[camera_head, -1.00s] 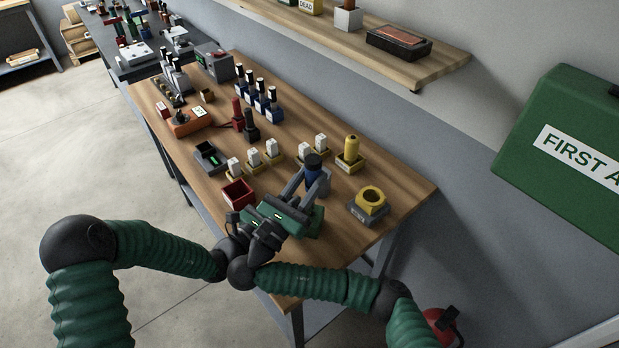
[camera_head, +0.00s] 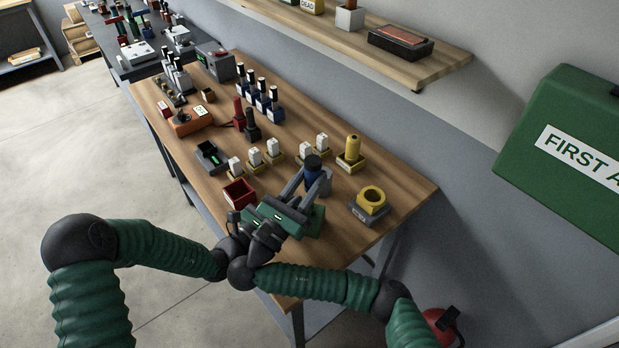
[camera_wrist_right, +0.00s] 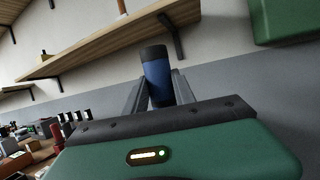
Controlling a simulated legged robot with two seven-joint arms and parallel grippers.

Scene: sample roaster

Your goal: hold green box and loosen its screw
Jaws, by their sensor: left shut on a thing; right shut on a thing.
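The green box (camera_head: 316,223) shows only in part near the table's front right, behind and beside my grippers. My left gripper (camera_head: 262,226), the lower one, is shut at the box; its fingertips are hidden. My right gripper (camera_head: 307,174) is above it, with its fingers pointing up and away, shut on a blue tool with a black top (camera_head: 313,161). In the right wrist view the blue tool (camera_wrist_right: 157,78) stands nearly upright between the two grey fingers. The screw on the box is hidden, and I cannot tell whether the tool touches it.
A red bin (camera_head: 240,193) lies left of the grippers. A grey block with a yellow ring (camera_head: 371,201) and a yellow cylinder in a holder (camera_head: 351,153) stand to the right. White-topped pieces (camera_head: 272,149) stand behind. The wooden table (camera_head: 395,185) is bare at its right end.

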